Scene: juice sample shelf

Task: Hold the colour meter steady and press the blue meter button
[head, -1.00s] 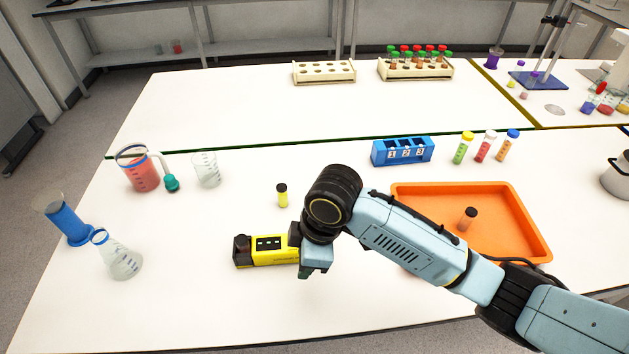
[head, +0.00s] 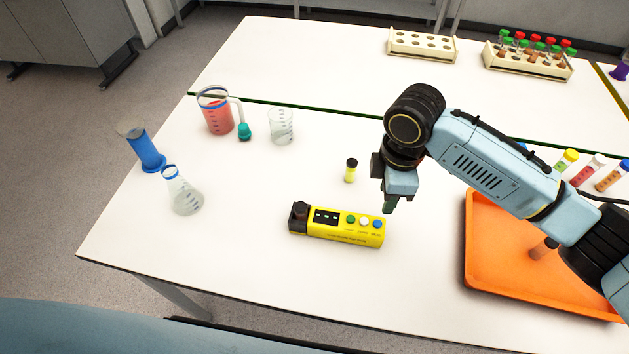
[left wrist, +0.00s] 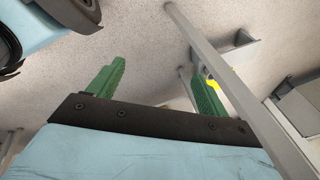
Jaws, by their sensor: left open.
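The yellow colour meter (head: 335,237) lies flat on the white bench in the head view. It has a dark knob-like block at its left end, a dark display, and green, white and blue buttons. The blue button (head: 378,224) is the rightmost and is uncovered. My right gripper (head: 390,206) hangs with green fingertips down, just behind the meter's right end and apart from it; its opening cannot be made out. My left gripper (left wrist: 158,72) shows only in the left wrist view, open and empty, with floor and metal legs beyond it.
A small yellow vial (head: 350,171) stands behind the meter. An orange tray (head: 480,285) lies to the right under my right arm. A flask (head: 183,195), blue cylinder (head: 146,150) and beakers stand left. Bench left and in front of the meter is clear.

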